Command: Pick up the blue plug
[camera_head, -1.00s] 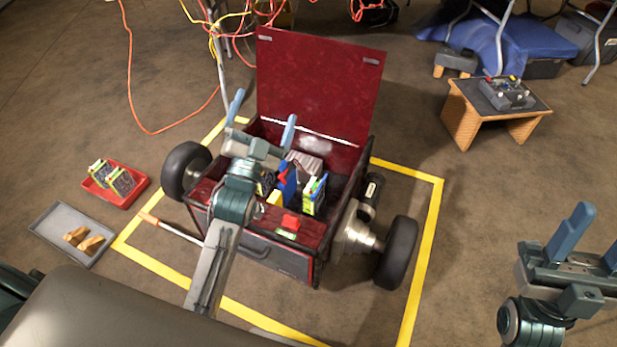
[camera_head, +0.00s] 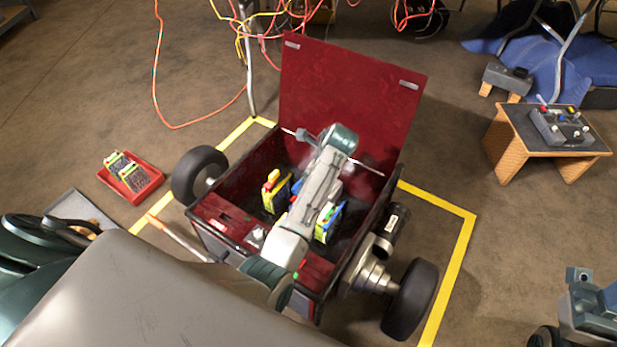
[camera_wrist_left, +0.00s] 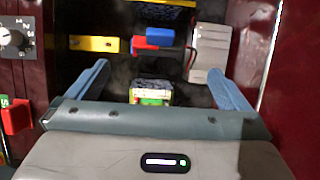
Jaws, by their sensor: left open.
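The blue plug (camera_wrist_left: 160,37) lies in the red cart box, against a red block (camera_wrist_left: 148,46). In the head view only a small blue part (camera_head: 297,186) shows beside my arm. My left gripper (camera_wrist_left: 160,72) is open and empty above the box floor, its two blue fingers wide apart. In the wrist view the plug lies above and between the fingertips, not touching them. In the head view my left arm covers much of the box and the fingers are mostly hidden. My right gripper (camera_head: 588,300) is at the lower right edge, partly cut off, its fingers unclear.
The red lid (camera_head: 350,100) stands open behind the box. Batteries stand in the box, one on the left (camera_head: 275,192) and one on the right (camera_head: 330,222). A yellow block (camera_wrist_left: 95,43) and a grey block (camera_wrist_left: 208,52) flank the plug. A red tray (camera_head: 150,178) lies left.

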